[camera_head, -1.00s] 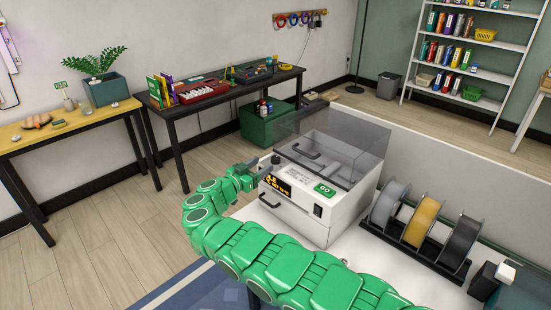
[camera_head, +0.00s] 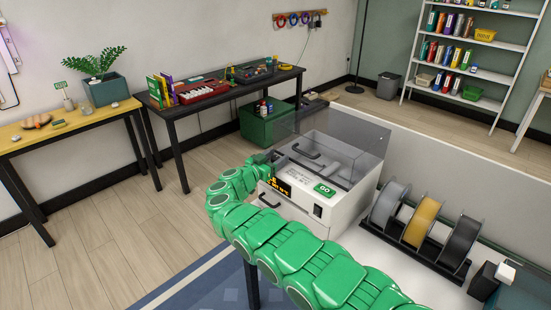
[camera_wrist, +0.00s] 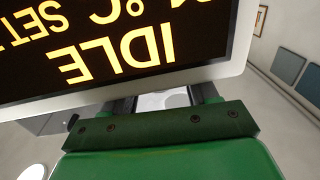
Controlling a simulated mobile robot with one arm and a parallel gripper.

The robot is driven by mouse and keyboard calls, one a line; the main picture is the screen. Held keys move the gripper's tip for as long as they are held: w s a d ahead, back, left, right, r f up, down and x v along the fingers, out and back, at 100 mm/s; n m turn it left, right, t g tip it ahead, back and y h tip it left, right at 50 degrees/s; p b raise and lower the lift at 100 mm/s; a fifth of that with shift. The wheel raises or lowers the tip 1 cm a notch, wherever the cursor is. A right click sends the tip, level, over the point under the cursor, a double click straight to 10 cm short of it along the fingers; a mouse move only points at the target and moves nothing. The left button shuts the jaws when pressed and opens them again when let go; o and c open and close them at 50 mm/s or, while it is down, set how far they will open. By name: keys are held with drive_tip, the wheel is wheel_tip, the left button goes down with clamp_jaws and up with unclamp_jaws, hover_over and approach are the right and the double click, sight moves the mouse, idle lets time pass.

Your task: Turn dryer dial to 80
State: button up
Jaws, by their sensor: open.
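The dryer (camera_head: 340,214) is a white box with a clear smoky lid on the white bench. Its amber display (camera_head: 281,187) shows at the front left, partly behind my arm. In the wrist view the display (camera_wrist: 110,50) fills the top, upside down, reading "IDLE" and "°C SET"; the set number is cut off. My gripper (camera_wrist: 163,100) is close below the display, its two dark fingers apart. A pale rounded shape shows between them, possibly the dial; I cannot tell whether they touch it. The head view hides the fingers and the dial behind my green arm.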

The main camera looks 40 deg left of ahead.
drive_tip(key=shift+w, duration=0.1)
drive_tip(key=c, duration=0.9)
drive_tip(key=shift+c, duration=0.2)
drive_tip(key=shift+a+h, duration=0.2)
drive_tip(key=shift+h, duration=0.1)
drive_tip(key=shift+s+a+r, duration=0.2)
drive_tip(key=shift+s, duration=0.15)
drive_tip(key=shift+o, duration=0.5)
drive_tip(key=shift+a+r+m+h, duration=0.1)
drive_tip(key=shift+m+h, duration=0.2)
drive_tip(key=shift+m, duration=0.2)
drive_tip(key=shift+m+h, duration=0.4)
drive_tip(key=shift+h, duration=0.3)
drive_tip(key=shift+w+h, duration=0.1)
drive_tip(key=shift+h, duration=0.2)
